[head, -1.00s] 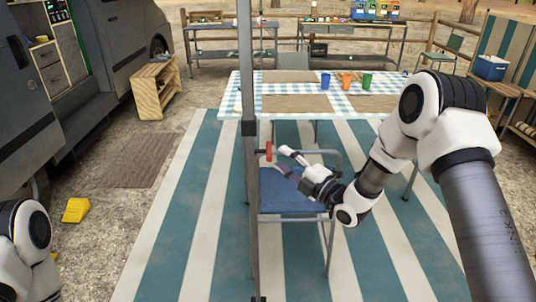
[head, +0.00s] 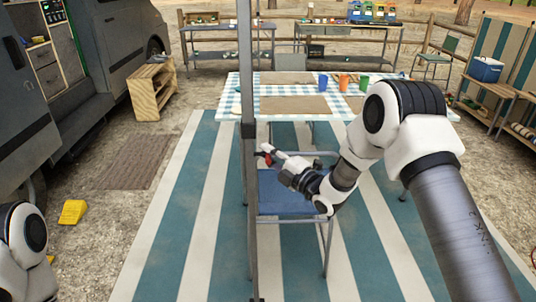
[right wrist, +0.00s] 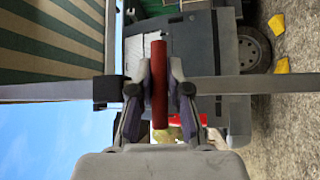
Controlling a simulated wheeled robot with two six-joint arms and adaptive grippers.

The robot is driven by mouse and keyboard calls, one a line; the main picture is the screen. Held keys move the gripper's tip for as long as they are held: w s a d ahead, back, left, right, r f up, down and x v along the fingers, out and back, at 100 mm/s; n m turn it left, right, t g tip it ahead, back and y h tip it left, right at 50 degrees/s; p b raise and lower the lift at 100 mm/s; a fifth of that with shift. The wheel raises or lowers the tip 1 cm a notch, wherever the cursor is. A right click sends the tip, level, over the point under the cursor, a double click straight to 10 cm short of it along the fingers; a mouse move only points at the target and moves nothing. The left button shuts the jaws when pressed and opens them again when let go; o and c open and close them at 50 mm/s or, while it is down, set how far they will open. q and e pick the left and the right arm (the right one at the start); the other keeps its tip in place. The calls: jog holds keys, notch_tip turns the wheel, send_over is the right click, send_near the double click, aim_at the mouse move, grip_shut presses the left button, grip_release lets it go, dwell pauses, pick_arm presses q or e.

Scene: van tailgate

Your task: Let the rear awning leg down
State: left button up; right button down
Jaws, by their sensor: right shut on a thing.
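The rear awning leg (head: 248,185) is a grey upright pole in front of me, crossing the head view from top to bottom. A dark collar (head: 248,130) sits on it, and a red handle (head: 265,156) sticks out just below. My right gripper (head: 269,157) is at this handle. In the right wrist view the leg (right wrist: 245,86) runs sideways, with the dark collar (right wrist: 106,90) left of the red handle (right wrist: 159,65). The fingers of my right gripper (right wrist: 159,92) are shut on the handle from both sides. My left gripper is out of view.
A blue-seated chair (head: 283,198) stands close behind the leg, below my right forearm. Beyond is a table with a checked cloth (head: 237,98) and cups. The van (head: 112,58) is at left, with a yellow wedge (head: 72,212) near it.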

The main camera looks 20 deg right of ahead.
notch_tip(320, 180, down, 12)
jog(key=b, duration=0.8)
jog(key=c, duration=1.1)
grip_release()
jog(key=shift+d+r, duration=0.1)
jog(key=v, duration=1.2)
jog(key=shift+r, duration=0.1)
